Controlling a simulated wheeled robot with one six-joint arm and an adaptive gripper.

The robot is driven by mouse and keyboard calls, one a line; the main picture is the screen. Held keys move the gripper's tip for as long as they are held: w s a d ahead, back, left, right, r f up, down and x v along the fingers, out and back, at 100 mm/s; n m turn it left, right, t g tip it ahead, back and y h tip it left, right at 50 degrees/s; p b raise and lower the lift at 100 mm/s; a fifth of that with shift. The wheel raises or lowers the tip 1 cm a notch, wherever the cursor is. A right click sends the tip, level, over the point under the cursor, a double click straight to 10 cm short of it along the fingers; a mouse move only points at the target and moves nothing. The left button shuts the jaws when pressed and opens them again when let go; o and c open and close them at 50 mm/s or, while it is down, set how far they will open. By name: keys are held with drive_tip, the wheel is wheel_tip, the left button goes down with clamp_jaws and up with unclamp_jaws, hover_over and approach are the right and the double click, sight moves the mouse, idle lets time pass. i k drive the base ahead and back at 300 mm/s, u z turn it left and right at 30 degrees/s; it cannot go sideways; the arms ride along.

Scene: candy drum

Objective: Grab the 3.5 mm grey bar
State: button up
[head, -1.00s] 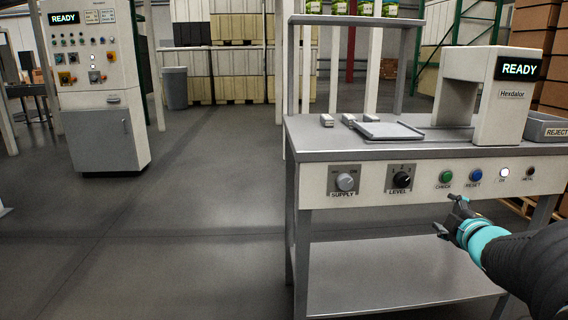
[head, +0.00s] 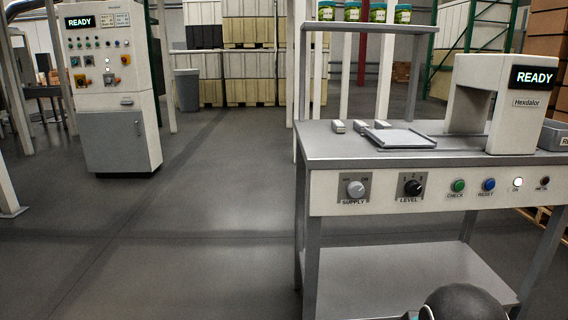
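Three small grey bars lie on the back left of the grey bench top: a left one (head: 338,127), a middle one (head: 361,126) and a right one (head: 390,127) just behind the grey tray (head: 400,138). They are too small to read any size marking, so I cannot tell which is the 3.5 mm one. My gripper's fingers do not show; only a dark rounded part of my arm shows at the bottom edge, below and in front of the bench.
The bench (head: 440,158) has SUPPLY and LEVEL knobs and buttons on its front. The Hexdalor machine (head: 516,103), reading READY, stands right of the tray. A post and upper shelf (head: 370,27) rise behind. The floor left of the bench is clear to a control cabinet (head: 110,90).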

sight(360, 125)
drive_tip(key=u, duration=0.9)
drive_tip(key=i, duration=4.15)
drive_tip(key=z, duration=2.7)
drive_tip(key=i, duration=2.3)
